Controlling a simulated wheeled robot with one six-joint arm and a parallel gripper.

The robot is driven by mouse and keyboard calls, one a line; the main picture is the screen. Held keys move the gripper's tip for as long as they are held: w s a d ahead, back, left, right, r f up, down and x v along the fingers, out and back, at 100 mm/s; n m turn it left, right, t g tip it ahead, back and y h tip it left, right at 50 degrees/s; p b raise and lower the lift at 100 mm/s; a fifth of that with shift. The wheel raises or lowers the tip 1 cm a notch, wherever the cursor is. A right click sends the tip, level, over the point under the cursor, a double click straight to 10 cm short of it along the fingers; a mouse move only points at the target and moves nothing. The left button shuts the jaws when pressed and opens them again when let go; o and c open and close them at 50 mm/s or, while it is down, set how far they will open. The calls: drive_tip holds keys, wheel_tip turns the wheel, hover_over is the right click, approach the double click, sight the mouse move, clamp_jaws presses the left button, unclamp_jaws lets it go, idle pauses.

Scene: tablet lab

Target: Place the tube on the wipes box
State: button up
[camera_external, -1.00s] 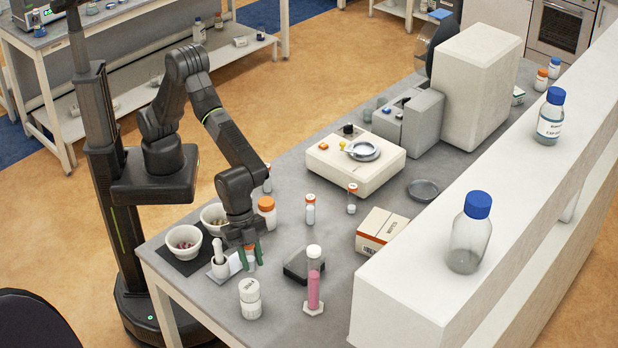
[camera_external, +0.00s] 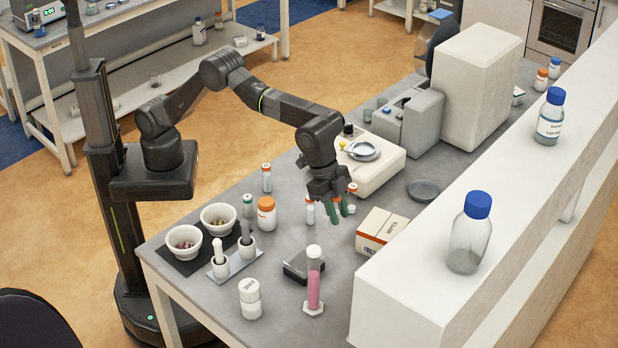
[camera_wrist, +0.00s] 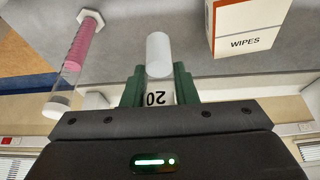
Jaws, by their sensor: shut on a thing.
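My gripper (camera_external: 339,211) is shut on a tube and holds it in the air over the bench, left of the wipes box (camera_external: 383,230). In the wrist view, the tube (camera_wrist: 158,55) sticks out between the green fingers (camera_wrist: 158,88), with a white end and a label reading "20". In the outside view the fingers mostly hide the tube. The wipes box is white and orange and stands on the bench beside the white shelf. It also shows at the upper right of the wrist view (camera_wrist: 247,28), apart from the tube.
A pink-filled cylinder (camera_external: 314,285) stands in front, near a dark box (camera_external: 300,266). A white balance (camera_external: 375,168) is behind my gripper. Small bottles, including one with an orange cap (camera_external: 266,215), stand to the left. The raised white shelf (camera_external: 420,285) borders the box's right side.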

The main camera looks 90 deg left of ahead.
drive_tip(key=w+a+r+n+p, duration=0.1)
drive_tip(key=w+a+r+n, duration=0.15)
drive_tip(key=w+a, duration=0.6)
hover_over(372, 226)
drive_tip(key=shift+y, duration=0.4)
wheel_tip(372, 226, down, 5)
drive_tip(key=shift+f, duration=0.1)
drive_tip(key=shift+f+p, duration=0.55)
drive_tip(key=shift+f, duration=1.85)
drive_tip(key=o, duration=1)
drive_tip(key=shift+r+t, duration=0.25)
drive_tip(key=shift+t, duration=0.05)
drive_tip(key=b+v, duration=0.2)
drive_tip(key=v, duration=0.9)
drive_tip(key=shift+s+a+r, duration=0.1)
drive_tip(key=shift+a+r, duration=0.1)
drive_tip(key=shift+r, duration=0.15)
